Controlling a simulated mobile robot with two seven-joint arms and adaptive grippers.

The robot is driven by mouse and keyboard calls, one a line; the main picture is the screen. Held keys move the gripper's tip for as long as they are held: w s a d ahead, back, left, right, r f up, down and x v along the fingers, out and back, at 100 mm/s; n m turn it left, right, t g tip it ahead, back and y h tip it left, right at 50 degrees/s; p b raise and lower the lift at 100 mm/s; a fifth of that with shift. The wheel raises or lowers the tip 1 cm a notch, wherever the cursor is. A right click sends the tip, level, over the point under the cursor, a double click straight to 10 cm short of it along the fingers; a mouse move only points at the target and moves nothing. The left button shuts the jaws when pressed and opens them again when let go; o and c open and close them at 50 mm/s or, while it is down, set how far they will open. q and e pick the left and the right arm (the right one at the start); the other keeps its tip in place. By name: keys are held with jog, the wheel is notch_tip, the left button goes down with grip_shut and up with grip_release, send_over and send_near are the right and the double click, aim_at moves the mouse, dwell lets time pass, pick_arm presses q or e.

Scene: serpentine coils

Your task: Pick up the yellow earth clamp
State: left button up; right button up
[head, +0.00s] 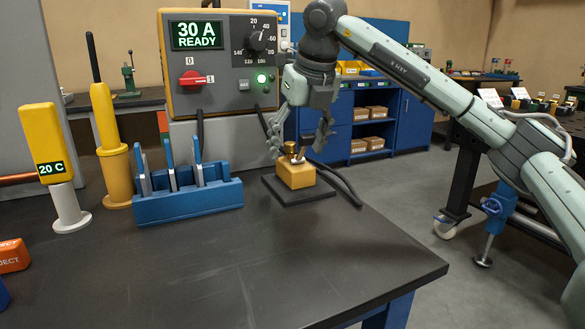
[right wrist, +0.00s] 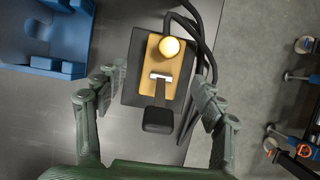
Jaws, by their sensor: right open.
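The yellow earth clamp (head: 294,173) is a yellow block with a brass knob and metal parts on top. It sits on a dark square pad (head: 315,191) near the table's far right edge, with black cables behind it. My right gripper (head: 301,140) is above it, pointing down, with its fingers spread. In the right wrist view the clamp (right wrist: 158,76) lies ahead of and between the open fingers (right wrist: 152,95), with a gap on both sides. A dark handle (right wrist: 158,120) extends from it toward my palm. My left gripper is not in view.
A blue rack (head: 187,201) with upright blue pieces stands left of the clamp. Behind are a yellow-orange power supply (head: 222,63), a yellow torch-like tool in a holder (head: 117,175) and a "20 C" meter (head: 50,150). The table front (head: 250,265) is clear.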

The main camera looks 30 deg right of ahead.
aim_at(294, 161)
jog(key=x, duration=0.5)
jog(key=shift+d, duration=0.2)
jog(key=shift+r, duration=0.1)
grip_shut()
jog(key=shift+r, duration=0.1)
